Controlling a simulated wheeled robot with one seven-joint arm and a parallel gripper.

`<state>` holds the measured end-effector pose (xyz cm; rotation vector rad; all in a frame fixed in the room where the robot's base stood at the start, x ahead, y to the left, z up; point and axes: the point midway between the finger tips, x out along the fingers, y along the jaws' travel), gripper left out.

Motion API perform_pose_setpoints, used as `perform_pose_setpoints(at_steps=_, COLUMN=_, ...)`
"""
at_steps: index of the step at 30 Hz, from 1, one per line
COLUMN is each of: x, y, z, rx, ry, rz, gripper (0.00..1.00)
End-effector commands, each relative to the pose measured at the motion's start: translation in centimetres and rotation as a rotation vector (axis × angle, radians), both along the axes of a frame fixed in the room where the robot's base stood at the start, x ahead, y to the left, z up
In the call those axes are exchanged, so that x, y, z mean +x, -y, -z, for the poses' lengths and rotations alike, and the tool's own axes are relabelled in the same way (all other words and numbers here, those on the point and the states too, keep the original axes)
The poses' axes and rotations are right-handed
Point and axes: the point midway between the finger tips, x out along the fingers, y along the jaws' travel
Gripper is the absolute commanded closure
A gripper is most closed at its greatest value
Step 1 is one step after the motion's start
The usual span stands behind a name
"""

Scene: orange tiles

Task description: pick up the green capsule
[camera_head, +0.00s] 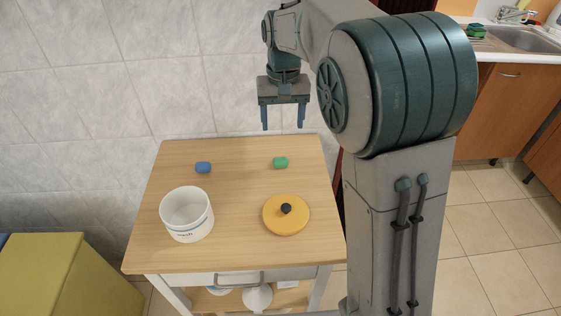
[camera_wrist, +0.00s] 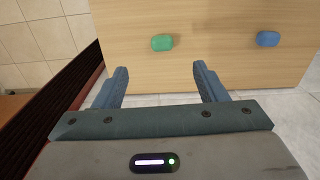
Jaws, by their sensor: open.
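The green capsule (camera_head: 280,162) lies on the wooden table toward its back right part. It also shows in the wrist view (camera_wrist: 162,42), beyond and between my fingertips. My gripper (camera_head: 284,118) is open and empty, with its fingers pointing down above the back edge of the table. In the wrist view my gripper (camera_wrist: 163,75) shows both blue fingers spread apart, touching nothing.
A blue capsule (camera_head: 203,167) lies left of the green one. A white pot (camera_head: 187,215) and a yellow lid (camera_head: 287,214) with a black knob stand nearer on the table (camera_head: 235,250). A tiled wall (camera_head: 160,100) is behind. Bare wood surrounds the green capsule.

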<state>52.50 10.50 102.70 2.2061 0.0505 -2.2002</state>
Motion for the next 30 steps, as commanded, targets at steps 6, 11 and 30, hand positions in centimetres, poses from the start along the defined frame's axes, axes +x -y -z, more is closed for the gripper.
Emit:
perform_pose_setpoints(at_steps=6, x=0.5, y=-0.3, z=2.5, rx=-0.008, ry=-0.008, rz=-0.001, gripper=0.35)
perform_pose_setpoints(at_steps=11, x=0.5, y=-0.4, z=5.8, rx=-0.007, ry=-0.008, rz=-0.002, gripper=0.35)
perform_pose_setpoints(at_steps=30, x=0.9, y=-0.4, z=13.3, rx=-0.006, ry=-0.006, rz=-0.001, gripper=0.35)
